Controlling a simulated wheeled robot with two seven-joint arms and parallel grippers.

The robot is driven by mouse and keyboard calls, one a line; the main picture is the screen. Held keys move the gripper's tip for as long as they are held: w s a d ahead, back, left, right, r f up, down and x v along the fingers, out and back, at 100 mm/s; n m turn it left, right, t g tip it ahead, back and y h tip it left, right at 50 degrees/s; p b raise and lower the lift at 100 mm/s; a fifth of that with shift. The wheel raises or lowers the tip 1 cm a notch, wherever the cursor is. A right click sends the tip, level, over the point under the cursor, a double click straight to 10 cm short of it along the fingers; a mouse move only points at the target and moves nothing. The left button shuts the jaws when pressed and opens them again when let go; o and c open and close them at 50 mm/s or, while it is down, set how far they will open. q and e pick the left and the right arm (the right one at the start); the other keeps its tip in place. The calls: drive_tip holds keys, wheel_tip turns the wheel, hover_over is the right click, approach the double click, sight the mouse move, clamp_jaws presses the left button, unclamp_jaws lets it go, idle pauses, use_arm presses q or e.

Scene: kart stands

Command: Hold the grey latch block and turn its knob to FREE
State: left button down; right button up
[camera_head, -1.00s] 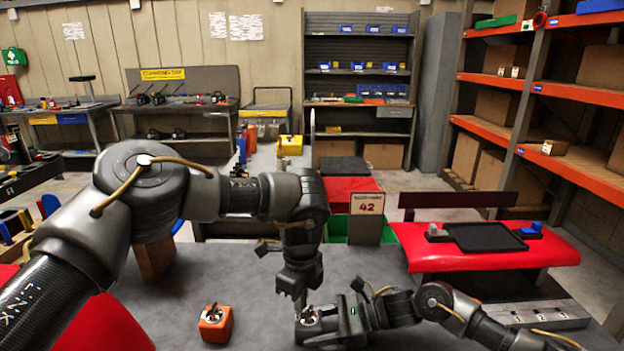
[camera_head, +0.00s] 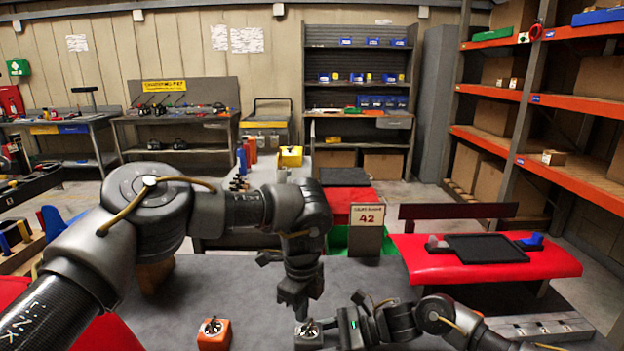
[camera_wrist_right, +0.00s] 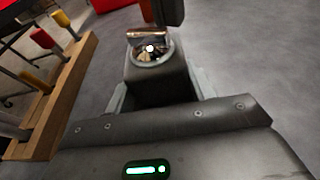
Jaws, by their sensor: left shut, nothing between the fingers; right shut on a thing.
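The grey latch block (camera_head: 308,336) is near the bottom middle of the head view, low over or on the grey table; I cannot tell which. In the right wrist view its dark body (camera_wrist_right: 157,82) sits between the fingers of my right gripper (camera_wrist_right: 160,98), which is shut on it. Its round knob (camera_wrist_right: 150,50) faces up; the pointer's setting is too small to read. My left gripper (camera_head: 298,312) is shut and empty, pointing down just above and beside the knob. Its dark tip (camera_wrist_right: 168,12) shows at the top of the wrist view, apart from the knob.
An orange block with a similar knob (camera_head: 214,334) stands on the grey table (camera_head: 240,285) to the left. A sign reading 42 (camera_head: 367,215) stands behind. A red bench with a black tray (camera_head: 487,248) is at the right. A wooden rack (camera_wrist_right: 50,110) shows left in the wrist view.

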use_arm(q)
drive_tip(key=shift+w+a, duration=0.15)
drive_tip(key=shift+r, duration=0.1)
wheel_tip(320, 180, up, 6)
drive_tip(key=shift+f, duration=0.1)
idle(0.4)
drive_tip(key=shift+s+a+f, duration=0.25)
drive_tip(key=shift+s+f, duration=0.1)
drive_tip(key=shift+f, duration=0.65)
drive_tip(key=shift+s+a+f, duration=0.3)
drive_tip(key=shift+s+f, duration=0.05)
drive_tip(key=shift+f, duration=0.7)
drive_tip(key=shift+s+a+f, duration=0.25)
drive_tip(key=shift+s+f, duration=0.1)
drive_tip(key=shift+f, duration=0.65)
drive_tip(key=shift+d, duration=0.65)
drive_tip(key=shift+w, duration=0.2)
